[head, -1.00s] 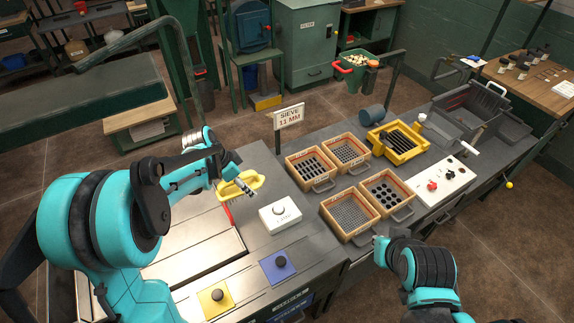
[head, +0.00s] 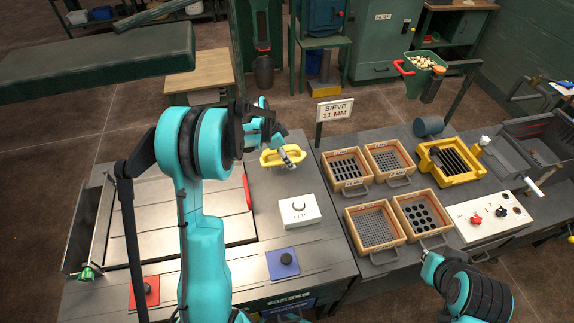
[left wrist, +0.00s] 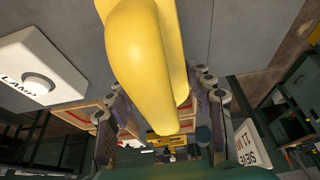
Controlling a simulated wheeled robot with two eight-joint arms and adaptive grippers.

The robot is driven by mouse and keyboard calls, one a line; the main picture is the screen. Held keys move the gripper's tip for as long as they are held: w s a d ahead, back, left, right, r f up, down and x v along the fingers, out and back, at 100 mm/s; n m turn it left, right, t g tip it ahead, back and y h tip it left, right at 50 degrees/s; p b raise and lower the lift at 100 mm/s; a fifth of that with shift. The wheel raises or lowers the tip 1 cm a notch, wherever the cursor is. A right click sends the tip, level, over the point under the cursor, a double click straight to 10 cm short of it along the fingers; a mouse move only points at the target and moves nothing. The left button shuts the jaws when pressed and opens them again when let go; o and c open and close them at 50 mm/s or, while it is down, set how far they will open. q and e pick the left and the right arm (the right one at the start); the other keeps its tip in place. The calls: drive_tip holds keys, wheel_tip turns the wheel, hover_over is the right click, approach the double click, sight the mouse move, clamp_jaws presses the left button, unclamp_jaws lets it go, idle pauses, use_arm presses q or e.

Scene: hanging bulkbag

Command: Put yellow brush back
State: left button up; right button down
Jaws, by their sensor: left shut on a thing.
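The yellow brush (head: 283,158) is at the back of the grey bench in the head view, behind the white lamp box. My left gripper (head: 286,152) is at it from above, shut on its yellow body. In the left wrist view the brush (left wrist: 145,60) fills the upper middle, between the fingers (left wrist: 165,105). I cannot tell whether the brush touches the bench. Its bristles are hidden. My right gripper (head: 430,262) is at the bench's front right, apart from everything, and its fingers are unclear.
The white lamp box (head: 298,211) is in front of the brush. Several wooden sieve trays (head: 374,229) and a sieve sign (head: 335,110) are to the right.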

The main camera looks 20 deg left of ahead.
sight(286, 170)
use_arm(q)
drive_tip(key=shift+w+a+f, duration=0.15)
drive_tip(key=shift+a, duration=0.1)
drive_tip(key=shift+f, duration=0.3)
wheel_tip(286, 170, down, 4)
drive_tip(key=shift+r+b, duration=0.25)
drive_tip(key=shift+b, duration=0.3)
drive_tip(key=shift+r, duration=0.1)
drive_tip(key=o, duration=1.1)
drive_tip(key=shift+f, duration=0.2)
